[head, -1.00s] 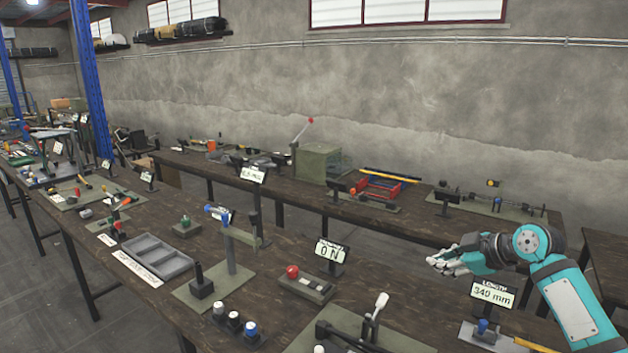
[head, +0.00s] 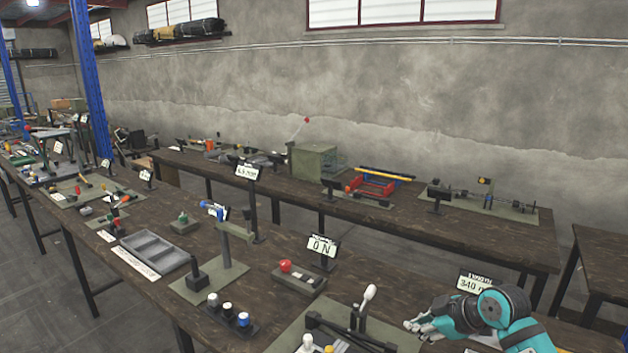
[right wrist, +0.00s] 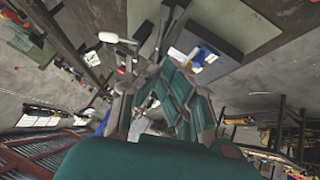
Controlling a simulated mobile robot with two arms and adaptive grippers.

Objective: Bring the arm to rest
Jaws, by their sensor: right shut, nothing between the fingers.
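My right arm comes in at the lower right of the head view. Its gripper (head: 424,327) is shut and empty, above the near bench just right of a lever with a white knob (head: 368,298). The fingers also show in the right wrist view (right wrist: 160,75), with the white knob (right wrist: 112,38) beside them. The gripper looks apart from the lever, though the exact gap is hard to tell. My left gripper is not in view.
The near bench (head: 235,293) holds a display reading 0 N (head: 321,246), a red-button box (head: 298,276), a grey tray (head: 155,252) and a length display (head: 474,284) close behind my arm. A second bench (head: 400,212) stands behind.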

